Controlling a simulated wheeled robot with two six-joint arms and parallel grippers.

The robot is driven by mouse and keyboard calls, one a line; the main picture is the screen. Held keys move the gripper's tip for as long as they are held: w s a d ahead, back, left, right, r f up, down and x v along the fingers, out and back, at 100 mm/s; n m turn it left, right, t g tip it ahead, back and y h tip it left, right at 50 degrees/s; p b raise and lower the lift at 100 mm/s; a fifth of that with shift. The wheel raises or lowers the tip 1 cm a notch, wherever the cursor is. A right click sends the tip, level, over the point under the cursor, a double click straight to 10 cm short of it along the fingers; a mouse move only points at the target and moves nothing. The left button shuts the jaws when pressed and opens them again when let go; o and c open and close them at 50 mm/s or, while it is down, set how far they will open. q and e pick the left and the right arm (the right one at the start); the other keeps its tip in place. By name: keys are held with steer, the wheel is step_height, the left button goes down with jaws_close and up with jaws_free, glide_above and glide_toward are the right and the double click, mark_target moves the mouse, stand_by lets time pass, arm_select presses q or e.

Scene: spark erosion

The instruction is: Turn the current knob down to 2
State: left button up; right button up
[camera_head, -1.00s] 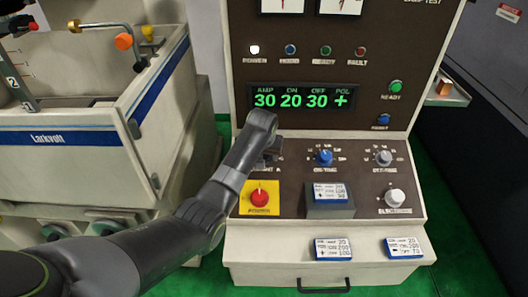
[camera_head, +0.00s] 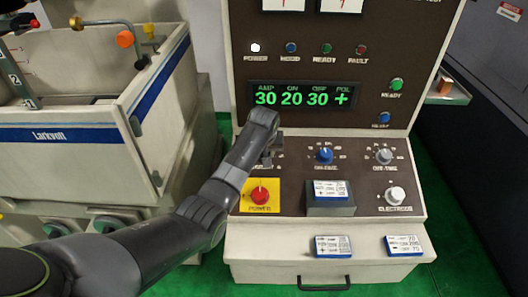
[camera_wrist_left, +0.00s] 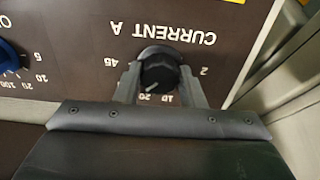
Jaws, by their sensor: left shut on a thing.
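The black current knob (camera_wrist_left: 160,74) sits under the "CURRENT A" label in the left wrist view, with 45, 20, 10 and 2 printed around it. Its white mark points toward the side of the 20. My left gripper (camera_wrist_left: 160,82) is shut on the knob, one finger on each side. My right gripper is not in view.
The red power button (camera_head: 260,196) on its yellow plate is just below my left gripper. The blue on-time knob (camera_head: 324,156) and the off-time knob (camera_head: 384,157) are to the right. Cards lie on the panel and front ledge. A white tank (camera_head: 70,160) stands left.

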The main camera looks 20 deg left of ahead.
arm_select(q)
steer(key=n, duration=1.1)
steer(key=shift+w, duration=0.1)
steer(key=n, duration=0.3)
steer(key=shift+n+g+y, duration=0.3)
steer(key=n, duration=1.2)
steer(key=o, duration=1)
steer(key=shift+w+r, duration=0.1)
steer(key=shift+r, duration=0.05)
